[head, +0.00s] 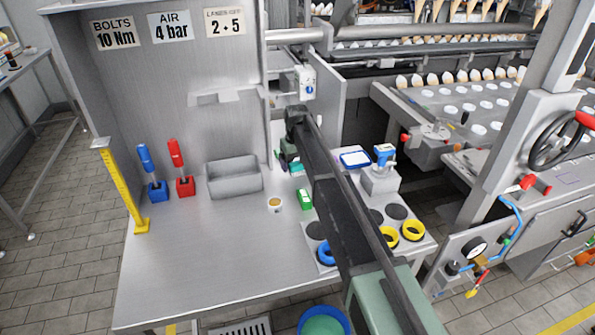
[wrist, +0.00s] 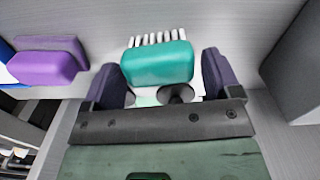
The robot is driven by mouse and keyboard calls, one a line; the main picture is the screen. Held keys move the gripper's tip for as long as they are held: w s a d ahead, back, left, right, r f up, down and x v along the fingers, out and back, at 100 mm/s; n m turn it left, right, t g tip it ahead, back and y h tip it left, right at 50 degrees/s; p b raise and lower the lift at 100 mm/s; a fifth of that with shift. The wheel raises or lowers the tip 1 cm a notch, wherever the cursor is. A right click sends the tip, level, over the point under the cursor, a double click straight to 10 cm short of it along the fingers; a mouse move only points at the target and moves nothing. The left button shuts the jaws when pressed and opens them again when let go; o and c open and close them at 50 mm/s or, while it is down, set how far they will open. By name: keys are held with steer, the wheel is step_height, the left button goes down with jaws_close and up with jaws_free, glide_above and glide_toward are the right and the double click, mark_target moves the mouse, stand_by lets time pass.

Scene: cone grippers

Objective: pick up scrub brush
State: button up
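The scrub brush (wrist: 157,63) has a teal body and a row of white bristles along its far side in the wrist view. It lies between the two dark purple fingers of my gripper (wrist: 160,72). The fingers stand apart, with a visible gap between the brush and the right finger; the left finger is very close to it, and I cannot tell if they touch. In the head view my gripper (head: 287,158) is over the back right of the steel bench, largely hidden by my arm. A bit of teal, likely the brush, shows beside it (head: 297,167).
A purple block-like item (wrist: 47,68) lies left of the gripper in the wrist view. On the bench (head: 190,265) are a grey bin (head: 234,178), a green box (head: 305,199), a small cup (head: 275,205), and blue (head: 152,175) and red (head: 180,170) holders. The bench front is clear.

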mark_target(296, 161)
steer(key=c, duration=0.7)
step_height(296, 161, up, 20)
steer(key=p, duration=2)
